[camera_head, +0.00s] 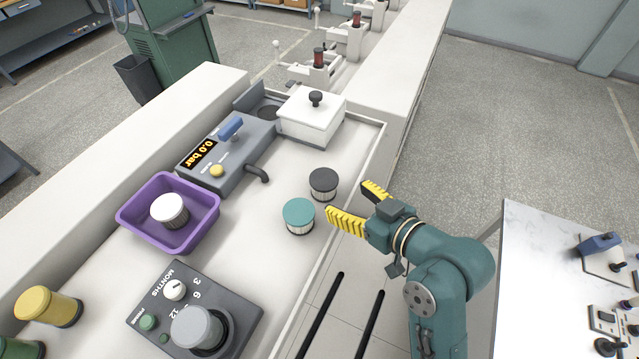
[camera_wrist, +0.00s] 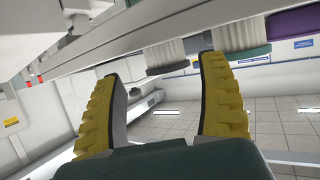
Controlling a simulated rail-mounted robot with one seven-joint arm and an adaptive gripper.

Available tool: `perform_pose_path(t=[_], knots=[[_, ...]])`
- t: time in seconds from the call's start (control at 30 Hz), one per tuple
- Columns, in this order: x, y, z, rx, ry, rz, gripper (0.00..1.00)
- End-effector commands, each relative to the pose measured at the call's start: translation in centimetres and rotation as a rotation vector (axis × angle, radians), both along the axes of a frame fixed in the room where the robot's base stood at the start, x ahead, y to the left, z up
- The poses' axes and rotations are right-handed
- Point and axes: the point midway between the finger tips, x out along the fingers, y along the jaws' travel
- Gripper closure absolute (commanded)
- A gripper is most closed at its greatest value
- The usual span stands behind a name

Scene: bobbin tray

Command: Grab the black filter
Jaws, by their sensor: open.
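The black filter (camera_head: 323,182), a short cylinder with a black cap and a pale pleated side, stands upright on the white bench near its right edge. The teal-capped filter (camera_head: 299,216) stands just in front and to its left. My gripper (camera_head: 350,203) has yellow ribbed fingers, spread and empty, just right of both filters and apart from the black one. In the wrist view, which looks upside down, the black filter (camera_wrist: 166,56) shows beyond the gap between my fingertips (camera_wrist: 160,70). The teal-capped filter (camera_wrist: 243,40) is beyond the right finger, partly hidden by it.
A purple tray (camera_head: 141,231) holds a white-capped filter (camera_head: 170,211). A grey pressure unit (camera_head: 222,153) with a dark hose stub and a white lidded box (camera_head: 311,117) stand behind. A grey dial box (camera_head: 188,289) is at the front. Bare bench lies left of the filters.

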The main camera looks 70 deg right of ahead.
Motion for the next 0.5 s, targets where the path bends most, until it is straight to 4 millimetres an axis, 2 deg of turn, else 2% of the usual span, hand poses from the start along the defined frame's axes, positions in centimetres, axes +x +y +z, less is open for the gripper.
perform_pose_path(t=[0.1,0.27,0.5], knots=[[1.8,-0.9,-0.5,0.0,0.001,0.002,0.25],[3.1,-1.7,-1.1,0.0,0.001,0.001,0.25],[6.4,-3.4,-2.5,-0.002,0.001,0.001,0.25]])
